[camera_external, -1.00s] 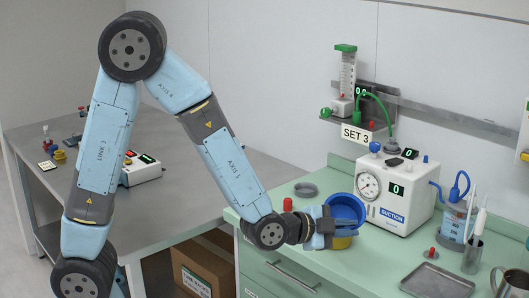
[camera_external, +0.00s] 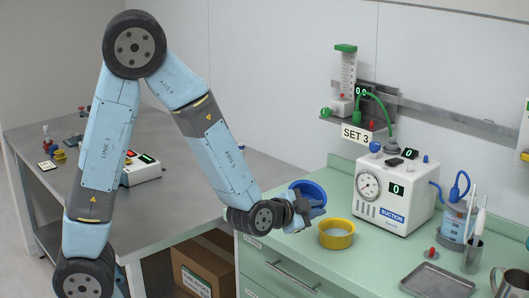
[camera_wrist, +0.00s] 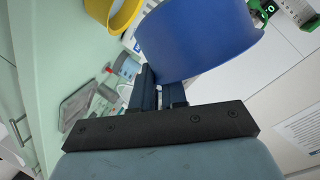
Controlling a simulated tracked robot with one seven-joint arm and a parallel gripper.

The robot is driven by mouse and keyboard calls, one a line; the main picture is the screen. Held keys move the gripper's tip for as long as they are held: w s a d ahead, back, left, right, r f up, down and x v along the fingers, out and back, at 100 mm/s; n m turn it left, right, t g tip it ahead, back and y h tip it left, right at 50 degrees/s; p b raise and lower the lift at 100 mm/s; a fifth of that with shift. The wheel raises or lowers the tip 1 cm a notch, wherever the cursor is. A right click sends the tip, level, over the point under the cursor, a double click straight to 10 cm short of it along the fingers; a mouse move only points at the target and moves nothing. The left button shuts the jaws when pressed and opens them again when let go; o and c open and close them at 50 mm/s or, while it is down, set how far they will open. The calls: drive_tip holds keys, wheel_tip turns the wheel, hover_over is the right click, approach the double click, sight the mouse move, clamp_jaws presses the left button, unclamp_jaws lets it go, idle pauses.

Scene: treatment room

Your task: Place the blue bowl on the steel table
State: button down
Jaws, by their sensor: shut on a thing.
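The blue bowl (camera_external: 309,187) is held in my gripper (camera_external: 306,208) above the green counter, up and left of the yellow bowl. My gripper is shut on the bowl's wall. In the wrist view the blue bowl (camera_wrist: 198,40) is tilted and fills the upper middle, with the fingers (camera_wrist: 157,92) at its lower edge. The steel table (camera_external: 200,200) is the grey table at the left, behind my arm. Its right front part is bare.
The yellow bowl (camera_external: 336,240) stands on the green counter (camera_external: 350,265). A white suction unit (camera_external: 395,190) stands to its right, with a steel tray (camera_external: 437,284) in front. On the steel table are a white device (camera_external: 141,170) and small items at the far left.

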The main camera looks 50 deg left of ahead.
drive_tip(key=a+f+n+g+y, duration=0.2)
drive_tip(key=a+n+y, duration=0.3)
drive_tip(key=a, duration=0.8)
drive_tip(key=a+f+n+g+y, duration=0.15)
drive_tip(key=a+n+y, duration=0.3)
drive_tip(key=a, duration=0.85)
drive_tip(key=s+a+f+n+g+y, duration=0.25)
drive_tip(key=s+a+n+g, duration=0.3)
drive_tip(key=a, duration=0.65)
drive_tip(key=s+a+f+n+g+y, duration=0.2)
drive_tip(key=s+a+n+g+y, duration=0.15)
drive_tip(key=s+a+n, duration=0.55)
drive_tip(key=shift+w+a+f+m+h, duration=0.15)
drive_tip(key=shift+w+a+f+m, duration=0.25)
drive_tip(key=shift+f, duration=0.9)
drive_tip(key=shift+w+a+f+m+h, duration=0.15)
drive_tip(key=shift+w+a+f+m, duration=0.25)
drive_tip(key=shift+f, duration=0.85)
drive_tip(key=shift+w+a+f+m+h, duration=0.15)
drive_tip(key=shift+w+a+f+m, duration=0.2)
drive_tip(key=shift+f, duration=0.95)
drive_tip(key=c, duration=1.6)
unclamp_jaws()
drive_tip(key=o, duration=0.4)
